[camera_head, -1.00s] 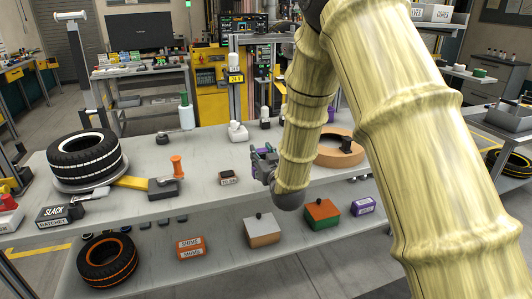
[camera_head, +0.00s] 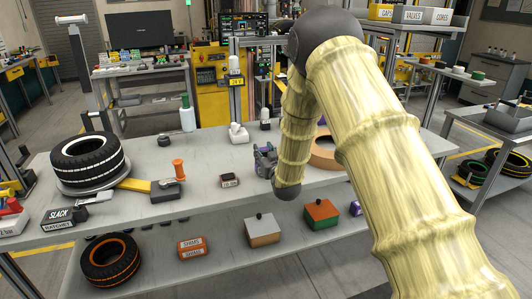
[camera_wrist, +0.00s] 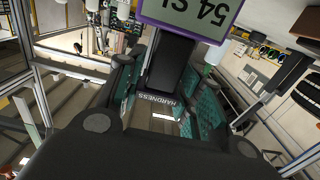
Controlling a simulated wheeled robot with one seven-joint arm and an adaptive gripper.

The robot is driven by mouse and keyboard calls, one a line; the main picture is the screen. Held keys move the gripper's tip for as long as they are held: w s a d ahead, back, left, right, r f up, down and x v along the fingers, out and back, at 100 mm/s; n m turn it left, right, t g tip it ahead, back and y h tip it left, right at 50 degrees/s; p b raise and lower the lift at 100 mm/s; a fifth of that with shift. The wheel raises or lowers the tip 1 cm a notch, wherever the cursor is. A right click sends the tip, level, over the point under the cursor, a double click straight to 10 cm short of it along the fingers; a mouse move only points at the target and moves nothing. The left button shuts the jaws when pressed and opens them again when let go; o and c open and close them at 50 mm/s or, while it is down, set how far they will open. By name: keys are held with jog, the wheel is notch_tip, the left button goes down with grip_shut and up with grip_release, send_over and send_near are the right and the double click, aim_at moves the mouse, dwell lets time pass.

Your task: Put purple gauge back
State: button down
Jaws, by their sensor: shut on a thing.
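The purple gauge (camera_wrist: 185,24) shows in the wrist view, with a purple-rimmed screen and a dark body labelled HARDNESS. My gripper (camera_wrist: 165,88) is shut on the dark body between its teal-padded fingers. The screen sticks out past the fingers at the top of the picture. In the head view my gripper (camera_head: 265,161) is over the workbench, left of my forearm. The gauge can hardly be made out there.
The workbench (camera_head: 205,210) carries a tyre (camera_head: 88,156) at left, an orange-handled tool (camera_head: 178,170), a small labelled block (camera_head: 230,181) and a brown ring (camera_head: 322,153) partly behind my arm. Lidded boxes (camera_head: 263,230) and an orange-marked tyre (camera_head: 110,260) are on the lower shelf.

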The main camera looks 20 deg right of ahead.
jog(key=shift+f, duration=0.4)
jog(key=c, duration=1)
grip_release()
jog(key=shift+f, duration=0.15)
jog(key=shift+o, duration=0.2)
